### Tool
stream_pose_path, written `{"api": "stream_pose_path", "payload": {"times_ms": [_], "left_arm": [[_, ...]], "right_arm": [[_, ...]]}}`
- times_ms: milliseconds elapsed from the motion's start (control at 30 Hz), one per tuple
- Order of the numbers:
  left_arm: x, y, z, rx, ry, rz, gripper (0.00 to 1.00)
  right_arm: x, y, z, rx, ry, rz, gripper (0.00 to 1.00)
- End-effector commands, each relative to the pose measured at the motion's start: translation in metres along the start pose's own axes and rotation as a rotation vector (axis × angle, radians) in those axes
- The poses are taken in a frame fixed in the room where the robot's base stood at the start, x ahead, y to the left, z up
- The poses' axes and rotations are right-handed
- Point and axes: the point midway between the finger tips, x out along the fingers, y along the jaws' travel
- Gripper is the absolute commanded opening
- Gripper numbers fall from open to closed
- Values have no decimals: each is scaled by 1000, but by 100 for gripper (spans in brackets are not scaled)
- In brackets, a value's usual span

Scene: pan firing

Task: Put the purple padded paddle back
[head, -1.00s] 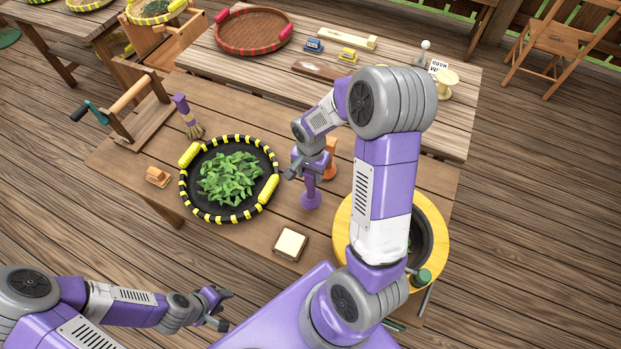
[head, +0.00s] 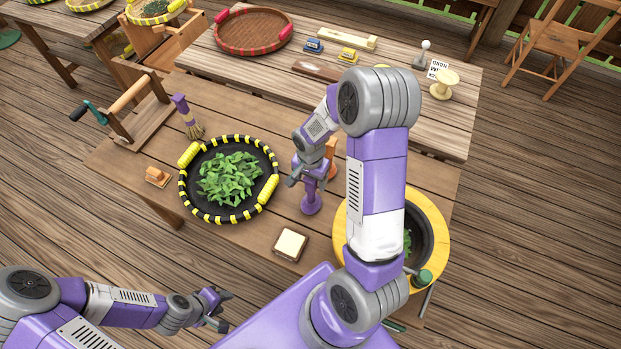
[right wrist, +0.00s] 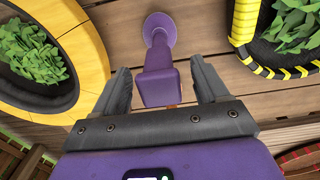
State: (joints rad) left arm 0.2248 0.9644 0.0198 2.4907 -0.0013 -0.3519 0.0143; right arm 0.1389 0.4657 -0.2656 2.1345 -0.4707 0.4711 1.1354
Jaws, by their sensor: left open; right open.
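The purple padded paddle (head: 311,203) is on the wooden table, right of the black pan of green leaves. In the right wrist view its round purple pad is at the top and its thick handle (right wrist: 158,84) comes toward me. My right gripper (head: 306,181) is at the handle; its open fingers (right wrist: 158,80) stand on either side with gaps visible. An orange piece (head: 330,155) stands just behind, partly hidden by my right arm. My left gripper (head: 222,308) is open and empty, off the table's front left.
The yellow-and-black-rimmed pan (head: 183,190) is close on the left. A yellow-rimmed wok (head: 435,212) is on the right, partly behind my arm. A cream block (head: 290,244), a small orange-brown block (head: 157,176) and a purple-handled brush (head: 187,115) are on the table.

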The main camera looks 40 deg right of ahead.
Motion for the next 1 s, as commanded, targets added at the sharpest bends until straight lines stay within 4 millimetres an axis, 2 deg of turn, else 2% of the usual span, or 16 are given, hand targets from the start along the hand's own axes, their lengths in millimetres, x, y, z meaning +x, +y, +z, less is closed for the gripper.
{"api": "stream_pose_path", "payload": {"times_ms": [200,500,633,767,1000], "left_arm": [[-6,2,0,0,0,0,43],[-1,0,0,0,0,0,43],[-2,1,0,0,0,0,43],[-3,1,0,0,0,0,43],[-3,1,0,0,0,0,43]], "right_arm": [[-1,0,0,0,-2,1,73],[-52,-3,0,0,3,-5,73],[-68,-3,0,0,2,-3,73],[-75,-2,0,0,1,-1,73],[-75,-2,0,0,0,0,73]]}}
